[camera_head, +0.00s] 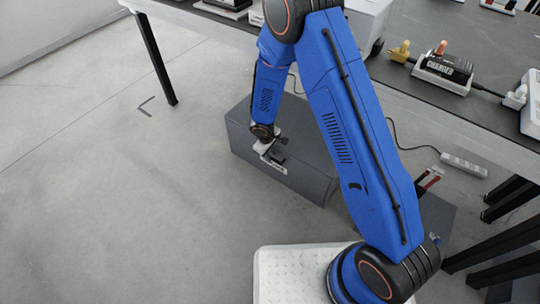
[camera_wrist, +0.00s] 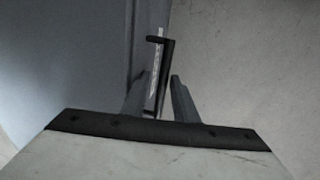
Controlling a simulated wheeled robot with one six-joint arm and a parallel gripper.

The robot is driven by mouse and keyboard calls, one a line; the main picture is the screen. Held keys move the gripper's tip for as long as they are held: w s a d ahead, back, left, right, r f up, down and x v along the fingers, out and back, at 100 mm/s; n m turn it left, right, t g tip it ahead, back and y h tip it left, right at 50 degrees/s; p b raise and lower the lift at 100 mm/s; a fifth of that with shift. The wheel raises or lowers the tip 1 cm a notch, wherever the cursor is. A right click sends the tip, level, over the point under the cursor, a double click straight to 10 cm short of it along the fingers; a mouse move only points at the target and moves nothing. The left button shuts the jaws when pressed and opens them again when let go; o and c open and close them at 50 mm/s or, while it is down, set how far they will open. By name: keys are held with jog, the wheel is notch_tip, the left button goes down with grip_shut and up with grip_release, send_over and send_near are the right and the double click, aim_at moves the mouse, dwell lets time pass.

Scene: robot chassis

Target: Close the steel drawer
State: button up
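The steel drawer is in a dark grey cabinet (camera_head: 310,178) on the floor under the table in the head view. Its grey metal also fills the left of the wrist view (camera_wrist: 65,55). A black bar handle (camera_wrist: 161,75) with a pale label strip beside it stands out from the drawer front. My gripper (camera_head: 268,150) is at this front. In the wrist view my gripper (camera_wrist: 158,92) has its fingers apart, one on each side of the handle, with a visible gap at the right finger. I cannot tell how far the drawer stands out.
A dark table (camera_head: 440,105) stands above and behind the cabinet, with a charger (camera_head: 445,70) and cables on it. A power strip (camera_head: 464,165) lies on the floor at right. Black table legs (camera_head: 505,225) stand at right. The floor at left is clear.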

notch_tip(320, 180, up, 17)
jog(key=s+a, duration=0.2)
jog(key=shift+s, duration=0.4)
dwell(0.3)
jog(key=shift+s, duration=0.1)
dwell(0.4)
